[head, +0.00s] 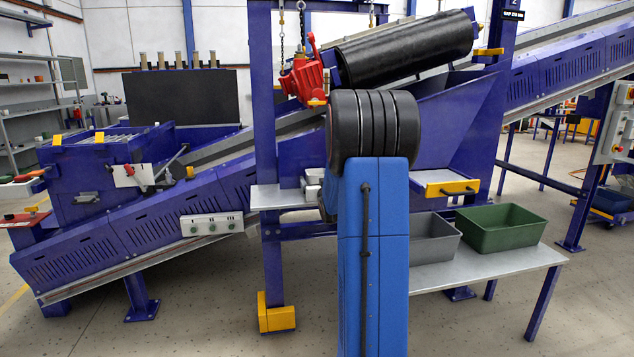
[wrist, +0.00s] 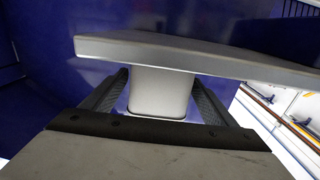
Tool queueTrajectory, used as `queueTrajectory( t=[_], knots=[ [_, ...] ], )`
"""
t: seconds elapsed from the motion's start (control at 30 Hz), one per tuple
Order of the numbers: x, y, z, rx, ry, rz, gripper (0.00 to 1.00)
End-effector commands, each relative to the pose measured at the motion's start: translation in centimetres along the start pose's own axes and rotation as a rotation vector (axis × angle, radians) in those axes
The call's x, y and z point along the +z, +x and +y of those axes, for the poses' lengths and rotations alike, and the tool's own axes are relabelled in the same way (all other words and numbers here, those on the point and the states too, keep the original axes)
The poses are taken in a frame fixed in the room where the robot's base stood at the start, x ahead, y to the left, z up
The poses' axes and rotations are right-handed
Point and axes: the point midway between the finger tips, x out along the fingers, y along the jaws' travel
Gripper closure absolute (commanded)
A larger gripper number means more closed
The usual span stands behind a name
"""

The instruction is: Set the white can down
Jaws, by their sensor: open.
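The white can (wrist: 160,93) shows in the wrist view, against the grey metal shelf (wrist: 190,55), whose edge crosses the picture and covers one end of it. My gripper (wrist: 161,78) is open, with one finger on each side of the can. Narrow gaps seem to show between the fingers and the can. In the head view the shelf (head: 283,196) is fixed to the blue frame, left of my arm. My blue and black arm hides most of the gripper there, and I cannot make out the can for certain.
A grey bin (head: 432,240) and a green bin (head: 500,228) stand on a metal table (head: 480,271) to the right. A red hoist (head: 305,75) and a black roller (head: 407,48) hang above. A blue conveyor (head: 120,240) runs at the left. Open floor lies in front.

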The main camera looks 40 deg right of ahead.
Motion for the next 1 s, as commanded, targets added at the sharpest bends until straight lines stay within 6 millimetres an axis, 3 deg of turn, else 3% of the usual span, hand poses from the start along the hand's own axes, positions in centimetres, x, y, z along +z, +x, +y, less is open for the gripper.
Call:
queueTrajectory(
  t=[0.5, 0.7, 1.0],
  knots=[
    [-0.1, -9.1, 0.0, 0.001, -0.001, 0.001, 0.2],
    [-0.1, -10.8, 0.0, 0.0, 0.0, 0.001, 0.2],
    [-0.2, -11.6, -0.8, -0.005, -0.002, -0.013, 0.2]
  ],
)
